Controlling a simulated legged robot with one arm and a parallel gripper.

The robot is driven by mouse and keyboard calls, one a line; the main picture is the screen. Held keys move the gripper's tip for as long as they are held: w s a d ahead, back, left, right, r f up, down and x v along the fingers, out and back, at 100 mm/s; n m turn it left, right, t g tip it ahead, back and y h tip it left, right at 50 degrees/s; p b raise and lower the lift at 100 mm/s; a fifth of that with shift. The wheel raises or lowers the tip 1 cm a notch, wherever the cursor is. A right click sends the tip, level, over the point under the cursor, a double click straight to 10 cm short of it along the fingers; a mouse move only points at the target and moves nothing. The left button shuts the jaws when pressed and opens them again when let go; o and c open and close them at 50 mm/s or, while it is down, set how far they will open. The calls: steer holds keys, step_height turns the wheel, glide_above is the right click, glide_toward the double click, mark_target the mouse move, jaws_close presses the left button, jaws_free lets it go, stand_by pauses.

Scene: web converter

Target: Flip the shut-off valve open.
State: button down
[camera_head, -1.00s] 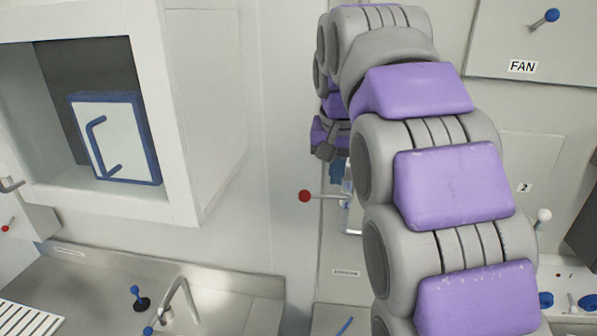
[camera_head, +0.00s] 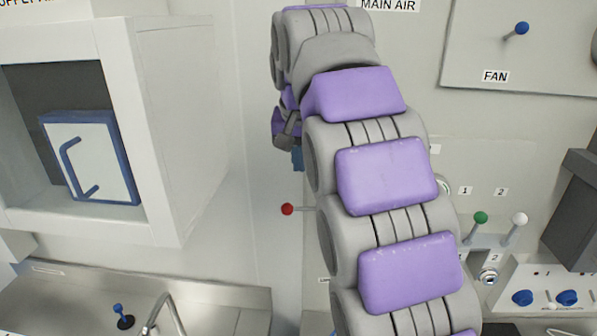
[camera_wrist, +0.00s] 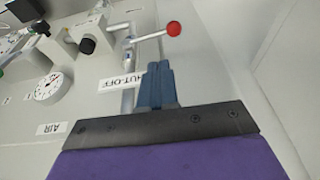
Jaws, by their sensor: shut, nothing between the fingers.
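The shut-off valve's lever ends in a red ball knob (camera_head: 287,209), left of my arm in the head view; the valve body is hidden behind my arm there. In the wrist view the red knob (camera_wrist: 174,28) sits on a thin lever that runs left to the pipe fitting. The "SHUT-OFF" label (camera_wrist: 121,82) beside the pipe is partly covered by my gripper. My gripper (camera_wrist: 158,68) has its blue fingers together and empty. The fingertips appear just below the lever in the wrist picture; the depth gap is unclear. In the head view the gripper (camera_head: 298,160) appears above the knob.
A gauge (camera_wrist: 48,88) and a black knob (camera_wrist: 87,46) are left of the pipe in the wrist view. A white cabinet (camera_head: 170,150) stands at left, with a sink counter (camera_head: 200,297) below. Green (camera_head: 480,217) and white (camera_head: 519,218) knobs are at right.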

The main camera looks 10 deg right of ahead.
mark_target(300, 208)
steer(key=p+x, duration=0.1)
steer(key=x, duration=1.2)
steer(key=shift+s, duration=0.1)
